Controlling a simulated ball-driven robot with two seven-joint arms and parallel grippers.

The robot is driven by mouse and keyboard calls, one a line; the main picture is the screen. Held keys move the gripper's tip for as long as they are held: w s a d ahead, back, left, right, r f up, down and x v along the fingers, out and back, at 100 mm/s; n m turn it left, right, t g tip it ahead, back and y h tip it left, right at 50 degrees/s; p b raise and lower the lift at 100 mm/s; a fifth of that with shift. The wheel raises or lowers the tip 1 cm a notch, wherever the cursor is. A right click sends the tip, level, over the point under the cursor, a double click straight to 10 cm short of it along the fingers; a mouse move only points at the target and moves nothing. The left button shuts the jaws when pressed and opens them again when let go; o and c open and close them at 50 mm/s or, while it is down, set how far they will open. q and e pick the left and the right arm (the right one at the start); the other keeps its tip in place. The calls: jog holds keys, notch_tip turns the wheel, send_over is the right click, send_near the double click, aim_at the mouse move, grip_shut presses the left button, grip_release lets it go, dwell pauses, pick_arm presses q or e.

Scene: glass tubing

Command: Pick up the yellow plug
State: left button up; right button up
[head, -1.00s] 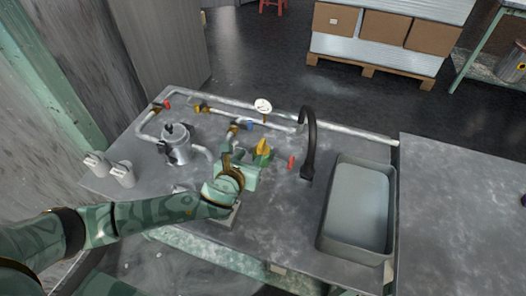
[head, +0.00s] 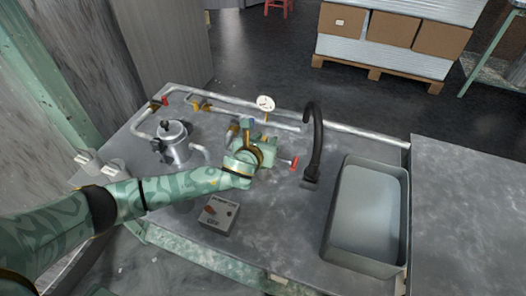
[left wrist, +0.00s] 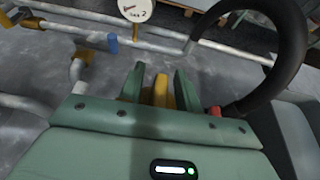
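The yellow plug (left wrist: 161,92) shows in the left wrist view between the two green fingers of my left gripper (left wrist: 160,85). The fingers stand apart, one on each side of it, and a narrow gap shows between the plug and the left finger. The plug's lower part is hidden behind the gripper body. In the head view my left gripper (head: 259,145) is over the middle of the bench, left of the black curved spout, and it hides the plug. My right gripper is in neither view.
A black curved spout (head: 316,140) and a red-handled valve (head: 294,163) stand close on the right, beside a grey basin (head: 343,222). Pipes and a round gauge (head: 265,103) lie behind. A metal pot (head: 175,145) and a grey switch box (head: 218,214) are on the bench.

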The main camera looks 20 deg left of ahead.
pick_arm(q)
grip_shut()
